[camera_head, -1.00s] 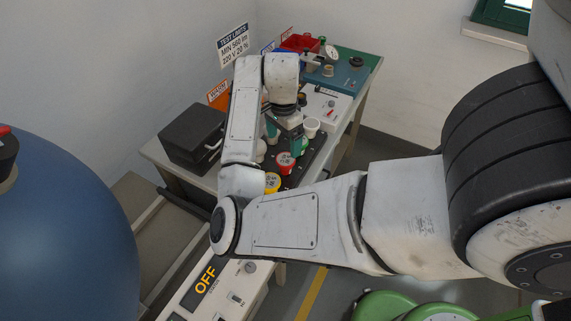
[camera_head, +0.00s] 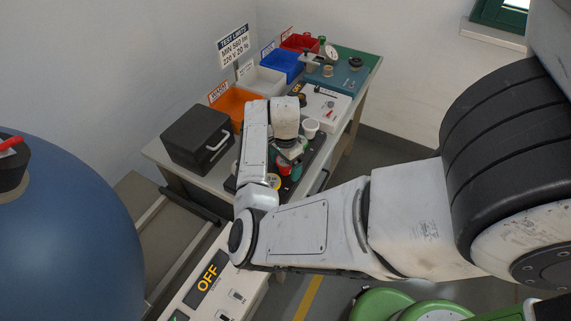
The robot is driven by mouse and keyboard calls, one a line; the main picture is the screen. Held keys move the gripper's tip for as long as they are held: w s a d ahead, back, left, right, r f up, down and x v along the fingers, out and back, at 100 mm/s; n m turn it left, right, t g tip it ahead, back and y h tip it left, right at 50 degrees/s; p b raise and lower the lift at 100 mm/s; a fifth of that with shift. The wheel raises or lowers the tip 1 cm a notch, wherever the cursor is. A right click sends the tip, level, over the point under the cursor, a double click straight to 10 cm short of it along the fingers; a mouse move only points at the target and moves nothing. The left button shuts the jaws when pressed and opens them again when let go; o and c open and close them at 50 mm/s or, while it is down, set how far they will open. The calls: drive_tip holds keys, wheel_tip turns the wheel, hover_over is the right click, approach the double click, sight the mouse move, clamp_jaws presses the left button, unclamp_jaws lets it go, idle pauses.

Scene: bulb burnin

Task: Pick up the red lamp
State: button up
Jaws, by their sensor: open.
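The red lamp (camera_head: 283,168) stands on the dark tray (camera_head: 314,158) on the bench, partly hidden behind my gripper. My gripper (camera_head: 290,161) is open and low over the tray, its jaws at the red lamp. I cannot tell from this view whether the fingers are on both sides of it or touch it.
A white cup (camera_head: 311,128) stands behind the gripper. A black case (camera_head: 197,138) is left of the arm. Orange (camera_head: 237,104), white (camera_head: 262,80), blue (camera_head: 282,66) and red (camera_head: 300,42) bins line the wall. An OFF panel (camera_head: 207,279) is in front.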

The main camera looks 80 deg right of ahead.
drive_tip(key=c, duration=1.1)
drive_tip(key=shift+r, duration=0.15)
